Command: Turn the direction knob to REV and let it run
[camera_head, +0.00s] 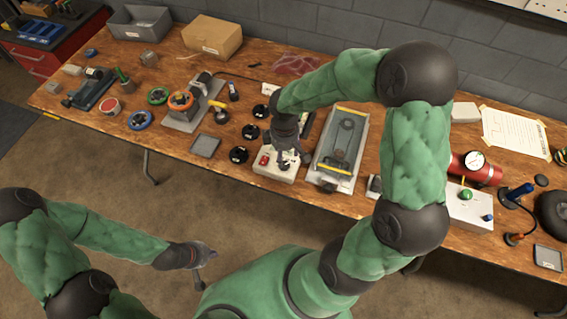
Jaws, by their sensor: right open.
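A small pale control box (275,174) stands at the front middle of the wooden bench. A red button (264,160) shows on the left of its top. My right gripper (287,156) is open, pointing down at the top of the box, right of the red button. It covers the part of the box where a knob may sit, so the direction knob and its setting cannot be made out. Whether the fingers touch anything is too small to tell. My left gripper (206,252) hangs over the floor in front of the bench, away from everything; its fingers are unclear.
A grey conveyor-like unit (333,168) with yellow bars stands right of the box. Several black round pieces and a grey tray (205,145) lie to its left. A red cylinder with a gauge (475,169) and a white box (468,208) stand further right.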

